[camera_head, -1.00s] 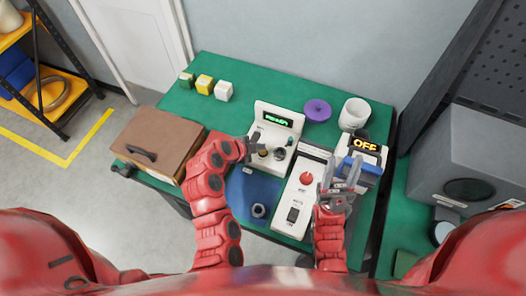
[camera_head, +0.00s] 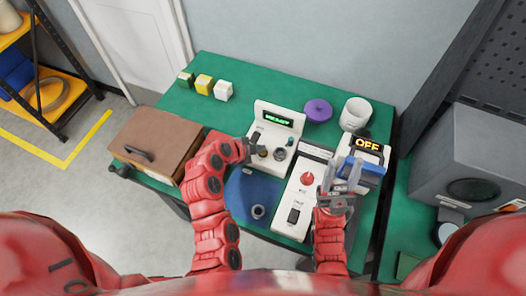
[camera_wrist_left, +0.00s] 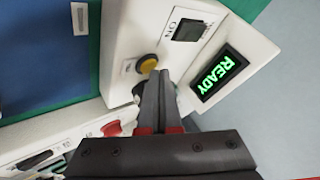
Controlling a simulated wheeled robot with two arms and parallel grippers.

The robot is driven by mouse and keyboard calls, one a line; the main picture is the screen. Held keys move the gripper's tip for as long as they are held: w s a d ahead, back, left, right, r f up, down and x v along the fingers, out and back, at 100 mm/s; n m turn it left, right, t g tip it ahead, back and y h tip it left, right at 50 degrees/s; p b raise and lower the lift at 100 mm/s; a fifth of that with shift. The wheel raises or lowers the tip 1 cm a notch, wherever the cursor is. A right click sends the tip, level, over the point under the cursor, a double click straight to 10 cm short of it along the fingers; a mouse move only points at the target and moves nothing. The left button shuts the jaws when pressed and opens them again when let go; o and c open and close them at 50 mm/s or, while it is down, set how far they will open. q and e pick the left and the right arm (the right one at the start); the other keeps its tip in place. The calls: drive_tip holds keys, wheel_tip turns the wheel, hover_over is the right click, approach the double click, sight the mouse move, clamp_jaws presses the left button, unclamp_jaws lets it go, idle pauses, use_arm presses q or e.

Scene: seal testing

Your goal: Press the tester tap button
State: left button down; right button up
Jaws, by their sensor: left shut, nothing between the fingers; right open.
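The white tester (camera_head: 279,133) stands near the middle of the green table, its green display lit. In the left wrist view the display (camera_wrist_left: 220,72) reads READY, and a yellow round button (camera_wrist_left: 149,62) sits on the panel below a dark switch (camera_wrist_left: 189,30). My left gripper (camera_head: 259,152) is shut and empty, over the tester's front panel. In the wrist view its fingertips (camera_wrist_left: 156,76) are right beside the yellow button; I cannot tell whether they touch it. My right gripper (camera_head: 342,174) is open and empty, in front of the device showing OFF (camera_head: 367,145).
A white box with a red knob (camera_head: 307,178) stands between my grippers.

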use_arm(q)
drive_tip(key=shift+f+b, duration=0.3)
drive_tip(key=shift+b, duration=0.15)
idle(0.3)
drive_tip(key=shift+r, duration=0.8)
drive_tip(key=shift+r, duration=2.5)
